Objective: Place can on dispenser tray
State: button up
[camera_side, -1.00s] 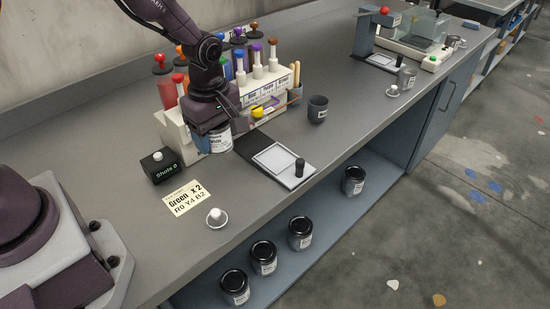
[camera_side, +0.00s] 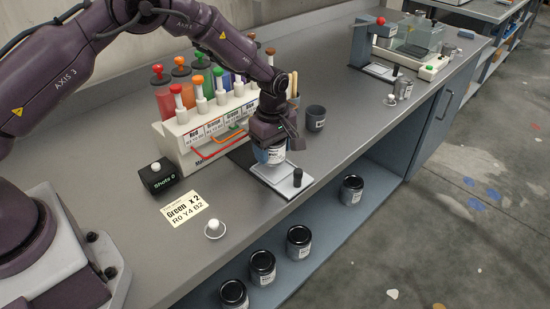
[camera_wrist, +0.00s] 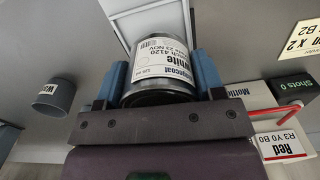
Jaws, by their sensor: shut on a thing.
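The can (camera_side: 273,156) has a white label reading "white" and hangs upright below my gripper (camera_side: 270,147). In the wrist view the can (camera_wrist: 160,62) sits between the two blue fingers of my gripper (camera_wrist: 162,82), which is shut on it. The dispenser tray (camera_side: 276,180) is a pale plate on a dark base in front of the dispenser rack (camera_side: 190,145). The can is over the tray's back part and hides some of it. I cannot tell whether its bottom touches the tray. The tray (camera_wrist: 142,18) also shows beyond the can in the wrist view.
A grey cup (camera_side: 315,118) stands to the right. The "Shots 0" box (camera_side: 156,177) and an order card (camera_side: 183,211) lie left. Several dark-lidded cans, one here (camera_side: 298,242), stand on the lower shelf.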

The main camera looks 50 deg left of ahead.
aim_at(275, 160)
jog(key=shift+w+f, duration=0.15)
jog(key=shift+f, duration=0.75)
jog(key=shift+w+f, duration=0.1)
jog(key=shift+f, duration=0.8)
jog(key=shift+f, duration=0.1)
jog(key=o, duration=1)
notch_tip(275, 160, up, 12)
jog(key=shift+r, duration=0.2)
